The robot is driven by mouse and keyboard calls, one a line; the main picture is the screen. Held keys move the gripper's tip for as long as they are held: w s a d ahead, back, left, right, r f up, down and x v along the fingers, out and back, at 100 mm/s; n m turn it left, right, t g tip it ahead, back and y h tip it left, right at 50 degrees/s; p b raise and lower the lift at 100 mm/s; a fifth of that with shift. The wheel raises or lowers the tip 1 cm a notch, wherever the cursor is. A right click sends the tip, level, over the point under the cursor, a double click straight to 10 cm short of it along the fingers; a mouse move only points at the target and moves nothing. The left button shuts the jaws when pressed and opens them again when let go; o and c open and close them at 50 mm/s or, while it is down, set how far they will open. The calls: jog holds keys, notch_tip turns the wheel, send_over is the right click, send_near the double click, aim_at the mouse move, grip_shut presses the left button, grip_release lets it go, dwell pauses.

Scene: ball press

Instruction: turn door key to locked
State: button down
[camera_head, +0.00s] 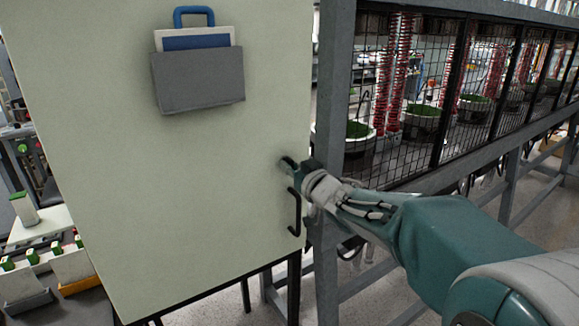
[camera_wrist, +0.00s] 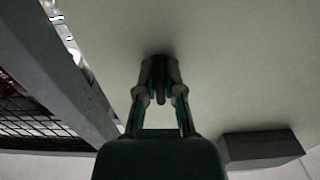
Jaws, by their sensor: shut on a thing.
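The pale door (camera_head: 170,190) fills the left of the head view, with a black handle (camera_head: 296,212) near its right edge. My gripper (camera_head: 291,168) is at the door face, just above this handle. In the wrist view my gripper (camera_wrist: 159,85) is shut on a thin dark piece, the key (camera_wrist: 160,97), which stands out from the door. In the head view the key is hidden by my fingers, and its exact turn angle is hard to tell.
A grey post (camera_head: 331,150) stands right of the door, beside a mesh cage (camera_head: 405,150). A cluttered bench is at lower left.

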jog(key=c, duration=0.8)
grip_release()
jog(key=shift+f, duration=0.1)
jog(key=shift+o, duration=0.2)
jog(key=v, duration=1.1)
jog(key=shift+s+d, duration=0.25)
jog(key=shift+s, duration=0.05)
